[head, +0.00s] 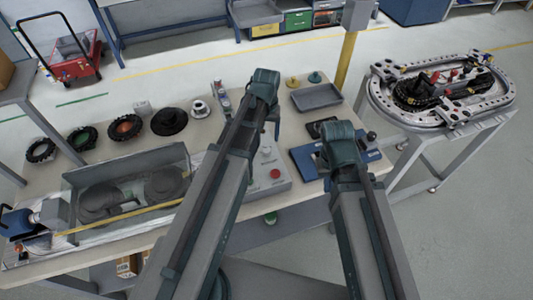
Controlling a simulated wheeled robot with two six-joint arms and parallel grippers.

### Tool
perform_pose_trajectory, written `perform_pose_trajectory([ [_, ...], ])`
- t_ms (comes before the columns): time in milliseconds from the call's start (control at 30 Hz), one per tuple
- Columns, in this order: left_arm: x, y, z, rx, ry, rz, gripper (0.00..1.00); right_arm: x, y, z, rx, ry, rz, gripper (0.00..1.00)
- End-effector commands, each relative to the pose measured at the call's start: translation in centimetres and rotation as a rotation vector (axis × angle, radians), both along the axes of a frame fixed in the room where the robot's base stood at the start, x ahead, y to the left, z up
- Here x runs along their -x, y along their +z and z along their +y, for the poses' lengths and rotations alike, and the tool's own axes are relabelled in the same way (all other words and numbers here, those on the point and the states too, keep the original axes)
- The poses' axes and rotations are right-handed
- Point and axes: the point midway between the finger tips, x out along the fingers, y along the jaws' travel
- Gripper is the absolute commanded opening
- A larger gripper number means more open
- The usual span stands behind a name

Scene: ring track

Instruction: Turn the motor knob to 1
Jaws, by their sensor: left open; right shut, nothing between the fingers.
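A grey control box (280,187) sits on the bench, partly hidden behind my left arm. It carries a red button (275,174) and a pale round knob (265,149). Which of its controls is the motor knob, and any marks or setting, are too small to read. My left gripper (264,84) is beyond the box, above the back of the bench; it is open and empty. My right gripper (339,140) is shut and empty, above a blue device (305,162) right of the box. The fingertips of both are hard to see, and neither visibly touches the box.
A clear-covered case (125,185) with dark rollers stands at the left. Several rings and a black disc (169,121) lie along the back edge. A grey tray (317,96) is at the back right. A ring track (440,90) stands on a separate table.

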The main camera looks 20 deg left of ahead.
Motion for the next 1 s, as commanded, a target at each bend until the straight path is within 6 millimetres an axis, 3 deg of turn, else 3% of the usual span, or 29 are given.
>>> perform_pose_trajectory([
  [33, 0.0, -1.6, 0.0, 0.000, 0.000, 0.000, 0.69, 0.0, -1.6, 0.0, 0.000, 0.000, 0.000, 0.00],
  [500, 0.0, -7.6, 0.0, 0.000, 0.000, 0.000, 0.69, 0.0, -7.6, 0.0, 0.000, -0.001, 0.000, 0.00],
  [900, 0.0, -7.9, 0.0, 0.000, 0.000, 0.000, 0.69, 0.0, -7.9, 0.0, 0.000, -0.001, 0.000, 0.00],
  [1000, 0.0, -7.9, 0.0, 0.000, 0.000, 0.000, 0.52, 0.0, -7.9, 0.0, 0.000, -0.001, 0.000, 0.00],
])
